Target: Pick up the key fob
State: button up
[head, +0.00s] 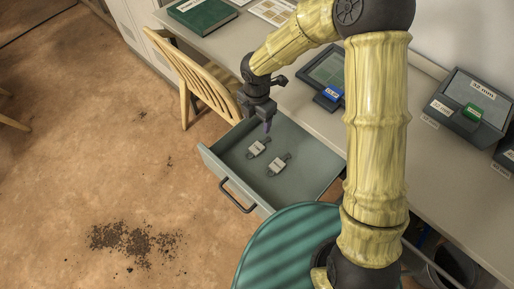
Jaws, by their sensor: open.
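Two small pale tagged items that look like key fobs lie flat in an open grey-green drawer (312,178). The upper-left key fob (257,148) and the lower-right key fob (278,165) lie a little apart, each with a darker end piece. Their labels are too small to read. My gripper (267,127) points down over the back part of the drawer, just above the upper-left fob in the picture. It is open and holds nothing that I can see. Its exact height above the fob is hard to tell.
The drawer's front with its dark handle (237,196) sticks out from the desk (305,118). A wooden chair (193,75) stands close on the left. On the desk are a tablet-like tray (324,69) with a blue tag, a green book (202,14), and labelled bins (462,105) at right.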

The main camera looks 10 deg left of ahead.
jog(key=b, duration=0.2)
send_over(257, 147)
jog(key=f, duration=1.2)
jog(key=shift+s, duration=0.3)
jog(key=shift+w+f, duration=0.2)
jog(key=shift+f, duration=2.45)
jog(key=c, duration=1.1)
jog(key=shift+o, duration=0.2)
jog(key=shift+r, duration=0.15)
notch_tip(257, 147, up, 10)
jog(key=p, duration=0.1)
